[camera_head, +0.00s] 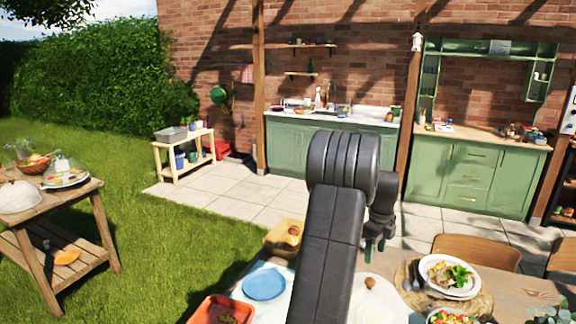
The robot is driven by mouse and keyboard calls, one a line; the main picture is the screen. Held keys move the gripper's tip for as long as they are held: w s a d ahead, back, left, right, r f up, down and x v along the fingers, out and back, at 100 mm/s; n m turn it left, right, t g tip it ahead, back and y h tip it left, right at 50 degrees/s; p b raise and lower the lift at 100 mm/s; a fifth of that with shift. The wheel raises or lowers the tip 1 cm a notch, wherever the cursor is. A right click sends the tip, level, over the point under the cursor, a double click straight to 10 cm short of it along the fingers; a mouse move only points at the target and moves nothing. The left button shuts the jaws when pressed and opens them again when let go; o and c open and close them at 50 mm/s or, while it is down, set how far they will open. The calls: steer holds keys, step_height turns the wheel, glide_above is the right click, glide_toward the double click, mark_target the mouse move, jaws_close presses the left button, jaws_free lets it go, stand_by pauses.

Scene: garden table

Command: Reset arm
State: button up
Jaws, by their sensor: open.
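My arm rises over the garden table (522,290) and bends at the top. My gripper (375,246) hangs below the bend, partly behind the dark arm link, with its dark green fingertips pointing down. It is open, and I see nothing between the fingers. It appears above the table's far side; its exact height is hard to tell.
A blue plate (264,284), a yellow container (280,240) and a red tray (208,311) lie left of my arm. A white lid (372,308) and a plate of food (432,266) are right. Chairs (470,248) stand behind. A wooden side table (88,192) is far left.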

mark_target(370, 280)
step_height(370, 280, down, 11)
steer(key=b, duration=0.7)
steer(key=shift+r, duration=0.15)
steer(key=shift+r, duration=0.1)
step_height(370, 280, up, 13)
steer(key=p, duration=1)
step_height(370, 280, down, 14)
steer(key=b, duration=1)
steer(key=shift+r, duration=0.15)
step_height(370, 280, up, 12)
steer(key=p, duration=0.6)
steer(key=shift+p, duration=0.35)
steer(key=shift+r, duration=0.1)
